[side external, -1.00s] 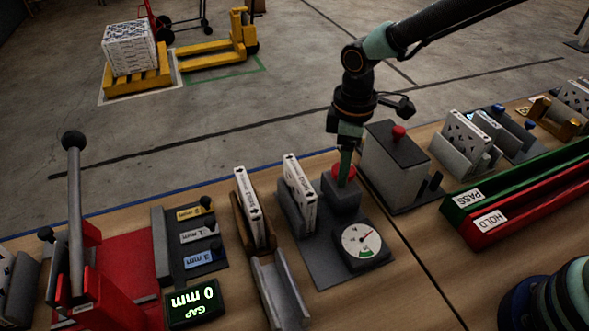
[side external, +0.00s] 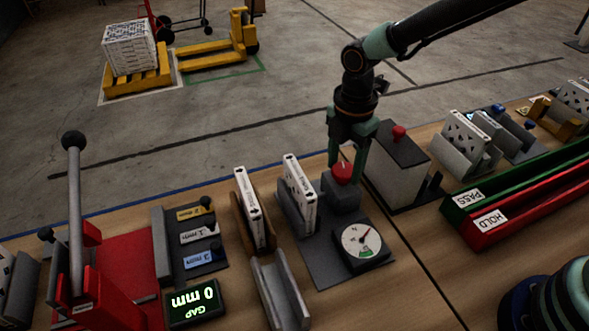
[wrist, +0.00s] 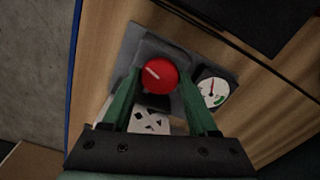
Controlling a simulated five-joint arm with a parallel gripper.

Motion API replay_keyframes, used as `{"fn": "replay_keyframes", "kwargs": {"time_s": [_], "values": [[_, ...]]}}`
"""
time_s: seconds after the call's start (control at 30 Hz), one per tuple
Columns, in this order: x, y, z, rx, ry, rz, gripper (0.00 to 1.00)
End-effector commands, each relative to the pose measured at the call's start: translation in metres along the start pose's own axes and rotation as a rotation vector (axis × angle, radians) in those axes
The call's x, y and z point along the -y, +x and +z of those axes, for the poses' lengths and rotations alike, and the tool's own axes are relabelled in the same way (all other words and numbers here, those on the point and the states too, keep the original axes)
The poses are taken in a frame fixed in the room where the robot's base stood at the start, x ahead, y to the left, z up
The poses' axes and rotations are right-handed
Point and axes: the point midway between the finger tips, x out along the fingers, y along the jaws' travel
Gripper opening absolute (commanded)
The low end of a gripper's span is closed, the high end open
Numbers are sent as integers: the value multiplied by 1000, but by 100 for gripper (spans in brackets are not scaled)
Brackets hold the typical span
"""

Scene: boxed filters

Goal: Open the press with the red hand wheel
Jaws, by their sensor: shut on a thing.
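The red hand wheel (side external: 343,173) sits on the grey block of the press (side external: 320,268), and a pale line marks its face. It also shows in the wrist view (wrist: 158,74). My gripper (side external: 346,168) comes down from above with its green fingers on either side of the wheel, shut on it. The wrist view shows one finger on each side of the wheel. A white boxed filter (side external: 299,195) stands upright in the press, against a grey plate. The round dial (side external: 361,241) at the front of the press has a red needle and a green sector.
A second boxed filter (side external: 249,207) stands in a brown holder to the left. A grey box with a red knob (side external: 399,132) stands close to my gripper's right. Green PASS (side external: 480,192) and red HOLD (side external: 500,215) trays lie at right.

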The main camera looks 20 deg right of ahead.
Motion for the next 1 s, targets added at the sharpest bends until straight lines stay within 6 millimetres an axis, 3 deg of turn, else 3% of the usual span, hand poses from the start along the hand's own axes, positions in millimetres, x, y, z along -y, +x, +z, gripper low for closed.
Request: {"fn": "replay_keyframes", "kwargs": {"time_s": [1.0], "values": [[0, -2, 0, 0, -967, 0, 4]]}}
